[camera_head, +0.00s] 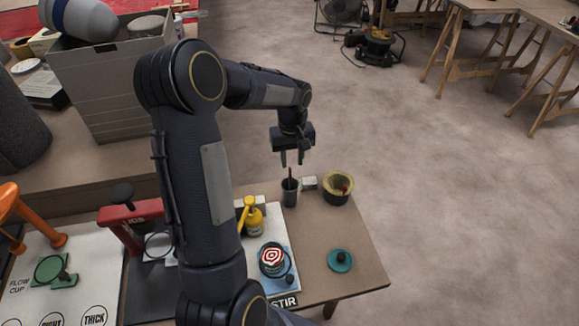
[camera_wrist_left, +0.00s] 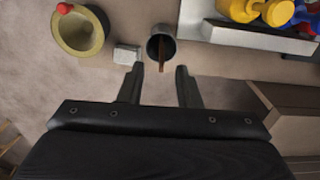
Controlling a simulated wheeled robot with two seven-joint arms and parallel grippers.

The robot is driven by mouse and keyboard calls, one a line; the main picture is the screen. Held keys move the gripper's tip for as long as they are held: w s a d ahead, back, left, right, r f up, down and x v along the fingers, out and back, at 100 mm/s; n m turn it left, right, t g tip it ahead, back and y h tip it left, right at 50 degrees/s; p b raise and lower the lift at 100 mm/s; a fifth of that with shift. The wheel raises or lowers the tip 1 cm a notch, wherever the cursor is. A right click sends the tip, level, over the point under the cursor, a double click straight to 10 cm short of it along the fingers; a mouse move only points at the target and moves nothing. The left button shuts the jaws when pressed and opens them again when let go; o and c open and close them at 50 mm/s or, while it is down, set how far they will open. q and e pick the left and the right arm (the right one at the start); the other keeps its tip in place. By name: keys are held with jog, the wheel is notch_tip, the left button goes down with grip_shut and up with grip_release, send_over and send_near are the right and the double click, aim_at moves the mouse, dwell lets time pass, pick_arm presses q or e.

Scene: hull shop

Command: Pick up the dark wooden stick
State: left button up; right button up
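The dark wooden stick (camera_head: 290,174) stands in a grey cup (camera_head: 290,194) near the back edge of the table, its upper end above the rim. In the left wrist view the stick (camera_wrist_left: 161,62) leans against the rim of the cup (camera_wrist_left: 154,41). My left gripper (camera_head: 292,160) points down just above the stick, and its fingers are apart. In the left wrist view the gripper (camera_wrist_left: 160,72) shows nothing held, with the stick's end showing between the fingertips. I cannot tell how far the fingertips are above it. My right gripper is not in view.
A yellowish bowl (camera_head: 337,190) and a small white block (camera_head: 309,183) stand right of the cup. A yellow bottle (camera_head: 253,219), a red-and-white-topped can (camera_head: 271,259) and a teal lid (camera_head: 340,260) are nearer. A red stand (camera_head: 130,215) is left. The table's right front is mostly clear.

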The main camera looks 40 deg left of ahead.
aim_at(290, 168)
pick_arm(q)
jog(key=f, duration=0.3)
jog(key=shift+w+a, duration=0.2)
jog(key=shift+a, duration=0.05)
jog(key=f, duration=0.3)
jog(key=shift+a+f, duration=0.3)
jog(key=shift+a, duration=0.05)
jog(key=shift+w+f, duration=0.1)
jog(key=shift+f, duration=0.5)
grip_shut()
